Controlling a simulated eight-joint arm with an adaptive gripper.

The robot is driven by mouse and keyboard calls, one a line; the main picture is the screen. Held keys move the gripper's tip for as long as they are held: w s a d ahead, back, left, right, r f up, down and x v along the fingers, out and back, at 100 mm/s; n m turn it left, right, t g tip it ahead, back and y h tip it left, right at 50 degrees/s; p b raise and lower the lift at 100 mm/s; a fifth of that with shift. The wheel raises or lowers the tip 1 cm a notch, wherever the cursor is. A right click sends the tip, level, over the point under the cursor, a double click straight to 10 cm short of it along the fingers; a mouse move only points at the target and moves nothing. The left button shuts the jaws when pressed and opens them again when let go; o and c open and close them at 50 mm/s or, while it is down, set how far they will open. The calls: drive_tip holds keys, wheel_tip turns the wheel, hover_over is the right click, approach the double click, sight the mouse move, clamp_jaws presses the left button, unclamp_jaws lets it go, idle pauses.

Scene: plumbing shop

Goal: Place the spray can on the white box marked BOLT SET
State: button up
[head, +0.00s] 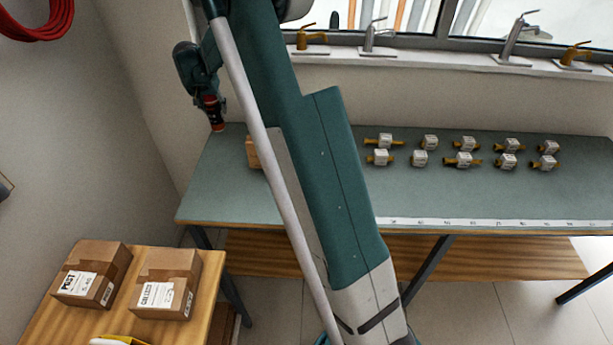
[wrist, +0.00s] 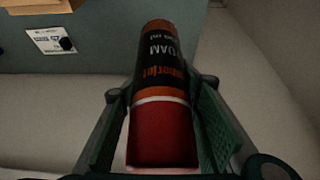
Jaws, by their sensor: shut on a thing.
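My gripper (head: 210,100) is shut on the spray can (head: 215,112) and holds it up near the wall, by the left end of the green-topped bench. In the wrist view the can (wrist: 161,95), black and orange with FOAM lettering and a red end towards the camera, sits between both finger pads (wrist: 162,115). A small white item with printing and a dark spot (wrist: 50,41) lies on the green surface in the wrist view; I cannot read it. I cannot make out a white box marked BOLT SET in either view; my arm hides part of the bench.
A brown box (head: 253,152) shows partly behind my arm on the bench (head: 232,190). Several labelled brass valves (head: 462,160) stand in rows on its right. Two cartons (head: 92,272) (head: 167,283) sit on a lower wooden table. Taps line the window sill (head: 430,62).

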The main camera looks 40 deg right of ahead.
wheel_tip(320, 180, up, 7)
drive_tip(key=s+d+m+p, duration=0.1)
drive_tip(key=s+d, duration=0.3)
drive_tip(key=s, duration=0.3)
drive_tip(key=s+d+m+g, duration=0.1)
drive_tip(key=s+d, duration=0.2)
drive_tip(key=s, duration=0.4)
drive_tip(key=s+d+m+p, duration=0.1)
drive_tip(key=s+d+m, duration=0.1)
drive_tip(key=s+d, duration=0.35)
drive_tip(key=s+d+m+g+h, duration=0.1)
drive_tip(key=s+d+m, duration=0.15)
drive_tip(key=s, duration=1.85)
drive_tip(key=shift+s+a+f+p, duration=0.1)
drive_tip(key=shift+f+p, duration=0.35)
drive_tip(key=shift+f, duration=2.4)
drive_tip(key=shift+f, duration=0.1)
drive_tip(key=shift+f, duration=2.85)
drive_tip(key=shift+f, duration=2.05)
